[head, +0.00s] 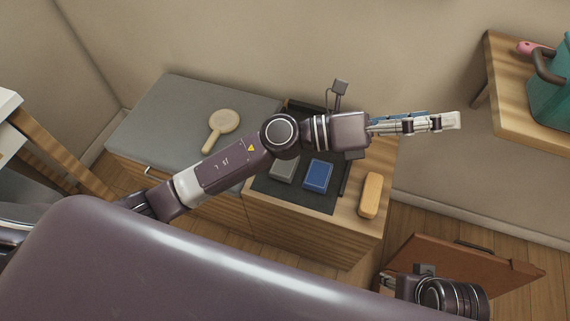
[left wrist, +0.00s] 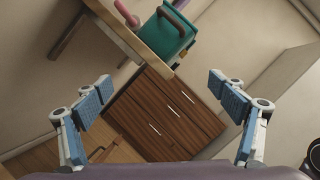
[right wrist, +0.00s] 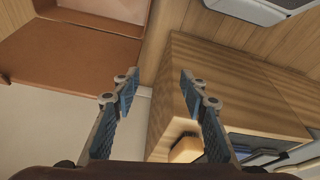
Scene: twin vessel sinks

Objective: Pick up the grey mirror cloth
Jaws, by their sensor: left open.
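The grey mirror cloth (head: 284,167) appears to be the grey folded piece on a black tray (head: 265,188) on the wooden cabinet. A blue folded cloth (head: 318,175) lies to its right. My left arm passes over the tray and partly covers the grey piece. My left gripper (head: 445,121) is beyond the cabinet to the right; its open, empty fingers show in the left wrist view (left wrist: 160,84). My right gripper (head: 386,281) is low at the front right of the cabinet. Its fingers stand apart and empty in the right wrist view (right wrist: 160,75).
A tan block (head: 370,195) lies at the cabinet's right edge. A pale round-headed brush or mirror (head: 222,127) lies on the grey top (head: 160,110) at left. A teal container (head: 552,100) stands on a wooden shelf (head: 508,100). A brown panel (head: 455,265) is at lower right.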

